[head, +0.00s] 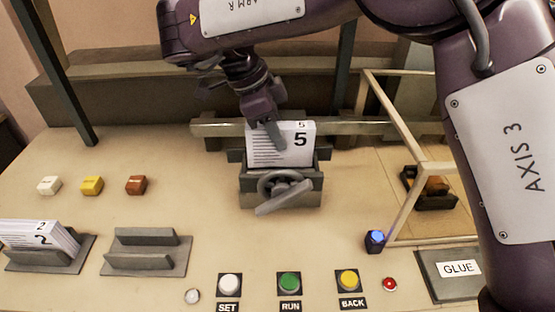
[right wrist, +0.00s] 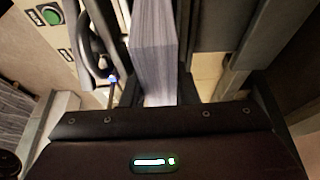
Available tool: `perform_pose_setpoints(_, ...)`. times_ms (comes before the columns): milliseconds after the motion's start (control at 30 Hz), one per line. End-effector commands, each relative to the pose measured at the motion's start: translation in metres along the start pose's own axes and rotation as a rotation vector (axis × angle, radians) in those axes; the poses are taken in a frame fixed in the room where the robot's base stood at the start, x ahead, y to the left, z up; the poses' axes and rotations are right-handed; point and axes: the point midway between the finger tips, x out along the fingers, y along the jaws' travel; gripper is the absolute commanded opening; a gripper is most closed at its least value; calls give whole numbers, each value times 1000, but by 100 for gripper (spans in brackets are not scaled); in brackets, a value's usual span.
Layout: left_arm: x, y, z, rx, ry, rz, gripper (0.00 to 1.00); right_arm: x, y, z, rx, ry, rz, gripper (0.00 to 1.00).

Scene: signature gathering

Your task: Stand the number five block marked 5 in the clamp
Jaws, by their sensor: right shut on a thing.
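The number five block (head: 296,155), a white stack of sheets marked 5, stands upright between the jaws of the grey clamp (head: 312,184) in the head view. Its lower edge is hidden behind the clamp's front jaw, so I cannot tell whether it touches the bottom. My right gripper (head: 273,136) comes down from above and is shut on the block near its top. In the right wrist view the block's page edges (right wrist: 154,50) run up between the fingers, with the clamp's handwheel (right wrist: 90,40) to the left. My left gripper is not in view.
A block marked 2 (head: 40,237) sits in a holder at the left, beside an empty grey holder (head: 145,262). SET, RUN (head: 289,283) and BACK buttons line the front. A pale frame (head: 410,150) and a GLUE pad (head: 452,277) stand right of the clamp.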

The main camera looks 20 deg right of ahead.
Motion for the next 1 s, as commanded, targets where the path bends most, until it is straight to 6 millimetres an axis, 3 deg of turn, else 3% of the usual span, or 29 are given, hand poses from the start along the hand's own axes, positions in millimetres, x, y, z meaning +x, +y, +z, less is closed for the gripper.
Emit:
perform_pose_setpoints(300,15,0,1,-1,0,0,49,35,0,14,0,0,1,0)
perform_pose_setpoints(600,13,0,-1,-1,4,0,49,36,0,15,1,-1,0,0)
perform_pose_setpoints(633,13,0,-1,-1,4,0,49,37,0,15,0,-1,1,28)
perform_pose_setpoints(700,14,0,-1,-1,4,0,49,37,0,16,0,-1,0,37)
perform_pose_setpoints(800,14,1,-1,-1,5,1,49,37,0,16,0,-1,0,49)
perform_pose_setpoints(1000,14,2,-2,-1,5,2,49,37,0,15,0,-1,0,49)
